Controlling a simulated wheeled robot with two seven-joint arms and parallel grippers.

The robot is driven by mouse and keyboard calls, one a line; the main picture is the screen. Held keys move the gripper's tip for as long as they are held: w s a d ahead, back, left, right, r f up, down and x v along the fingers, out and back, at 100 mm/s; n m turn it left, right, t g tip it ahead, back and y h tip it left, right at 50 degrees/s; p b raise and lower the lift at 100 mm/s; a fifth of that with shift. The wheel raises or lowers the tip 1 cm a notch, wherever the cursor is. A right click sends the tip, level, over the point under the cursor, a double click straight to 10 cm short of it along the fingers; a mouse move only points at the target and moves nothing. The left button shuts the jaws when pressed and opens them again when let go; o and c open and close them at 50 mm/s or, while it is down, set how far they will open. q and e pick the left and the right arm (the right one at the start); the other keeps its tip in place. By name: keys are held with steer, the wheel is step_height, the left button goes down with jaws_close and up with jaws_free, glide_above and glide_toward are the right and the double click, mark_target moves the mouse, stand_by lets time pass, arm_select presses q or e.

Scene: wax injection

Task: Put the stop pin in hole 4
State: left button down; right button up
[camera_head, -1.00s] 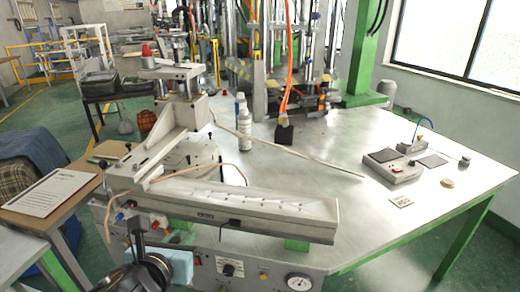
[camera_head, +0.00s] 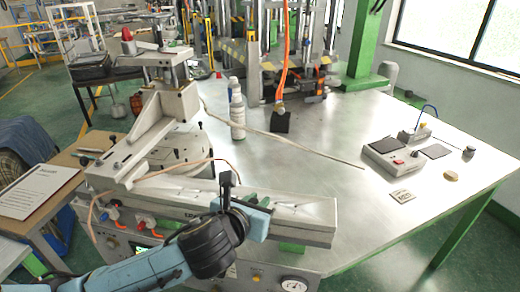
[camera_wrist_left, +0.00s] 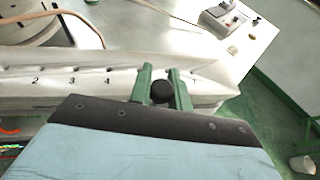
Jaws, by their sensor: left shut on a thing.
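My left gripper (camera_head: 228,178) is above the long pale rail (camera_head: 305,208) of the wax machine in the head view. In the left wrist view, its two green fingers (camera_wrist_left: 162,84) are shut on the stop pin, whose round black head (camera_wrist_left: 161,92) shows between them. The pin's lower end is hidden. The rail (camera_wrist_left: 50,98) carries the printed numbers 2, 3 and 4, and the gripper is to the right of the 4 (camera_wrist_left: 107,81). Hole 4 is not clear to see. My right gripper is not in view.
A white bottle (camera_head: 238,115) stands behind the rail. A grey box with a red button (camera_head: 391,156) is on the table's right side, with a small label plate (camera_head: 402,195) in front. A thin rod (camera_head: 300,145) crosses the table.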

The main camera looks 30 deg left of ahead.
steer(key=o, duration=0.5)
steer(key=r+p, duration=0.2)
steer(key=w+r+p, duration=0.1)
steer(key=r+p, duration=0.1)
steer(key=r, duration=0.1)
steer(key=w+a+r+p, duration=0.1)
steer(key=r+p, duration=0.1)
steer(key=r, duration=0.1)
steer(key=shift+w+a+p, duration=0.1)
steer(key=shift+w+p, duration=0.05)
steer(key=shift+p, duration=0.2)
arm_select(q)
steer(key=w+a+r+n+g+y+p, duration=0.1)
steer(key=w+a+r+n+y+p, duration=0.4)
steer(key=a+p, duration=0.3)
steer(key=shift+w+a+r+g+y+p, duration=0.3)
steer(key=shift+w+a+r+y+p, duration=0.15)
steer(key=shift+r, duration=0.2)
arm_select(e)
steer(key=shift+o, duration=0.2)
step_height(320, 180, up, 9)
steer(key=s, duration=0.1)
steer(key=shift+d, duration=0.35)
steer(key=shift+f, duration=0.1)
